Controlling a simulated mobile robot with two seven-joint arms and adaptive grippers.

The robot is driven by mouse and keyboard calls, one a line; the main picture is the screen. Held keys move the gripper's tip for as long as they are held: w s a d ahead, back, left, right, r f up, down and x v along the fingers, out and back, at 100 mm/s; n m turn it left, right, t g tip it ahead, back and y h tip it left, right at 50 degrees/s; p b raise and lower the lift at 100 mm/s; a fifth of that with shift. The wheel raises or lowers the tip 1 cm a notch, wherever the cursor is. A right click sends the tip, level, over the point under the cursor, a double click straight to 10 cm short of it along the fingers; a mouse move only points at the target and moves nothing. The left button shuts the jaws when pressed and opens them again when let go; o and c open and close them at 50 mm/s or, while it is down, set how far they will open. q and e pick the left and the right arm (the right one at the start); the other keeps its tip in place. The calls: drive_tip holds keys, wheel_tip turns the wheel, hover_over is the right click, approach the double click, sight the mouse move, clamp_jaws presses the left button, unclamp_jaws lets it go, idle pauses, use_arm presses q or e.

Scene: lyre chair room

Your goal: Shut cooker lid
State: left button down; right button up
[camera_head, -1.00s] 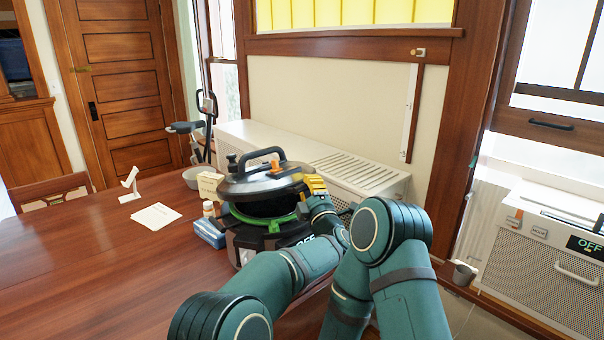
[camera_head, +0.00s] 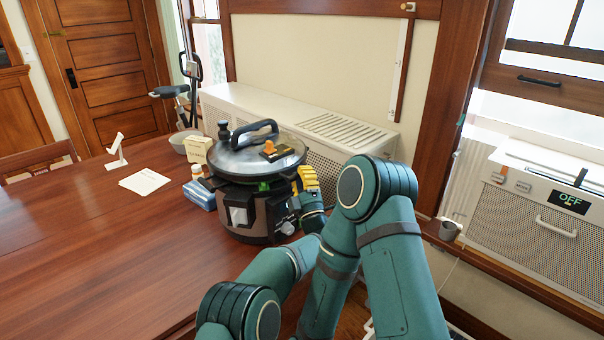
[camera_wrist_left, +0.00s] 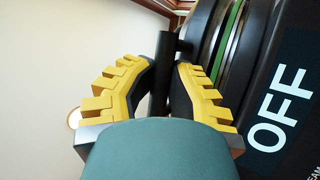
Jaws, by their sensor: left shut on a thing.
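The cooker (camera_head: 255,217) stands on the wooden table, dark with a light front panel and a knob. Its lid (camera_head: 232,160), silvery with a black arched handle, lies over the pot nearly level. A little green shows under its front edge; I cannot tell if it is fully seated. My left gripper (camera_head: 308,180) is at the cooker's right side, yellow fingers beside the lid's edge. In the left wrist view, its fingers (camera_wrist_left: 163,82) are on both sides of a black bar (camera_wrist_left: 162,72), close to the cooker wall with "OFF" (camera_wrist_left: 283,105). My right gripper is not in view.
A blue box (camera_head: 199,195), a small cream box (camera_head: 197,149), a grey bowl (camera_head: 184,140) and a paper (camera_head: 145,181) lie left of the cooker. A white radiator cover (camera_head: 265,108) stands behind. The table's left part (camera_head: 80,260) is clear.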

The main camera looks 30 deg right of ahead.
use_arm(q)
drive_tip(key=shift+w+a+f, duration=0.2)
drive_tip(key=shift+a+f, duration=0.05)
drive_tip(key=shift+f, duration=0.15)
drive_tip(key=c, duration=1.3)
unclamp_jaws()
drive_tip(key=shift+o, duration=0.6)
drive_tip(key=shift+w+a, duration=0.1)
drive_tip(key=shift+w, duration=0.05)
drive_tip(key=shift+r, duration=0.1)
drive_tip(key=shift+d+r, duration=0.2)
drive_tip(key=shift+r, duration=0.1)
wheel_tip(320, 180, up, 10)
drive_tip(key=shift+f, duration=0.2)
drive_tip(key=shift+a+f, duration=0.1)
drive_tip(key=shift+f, duration=0.05)
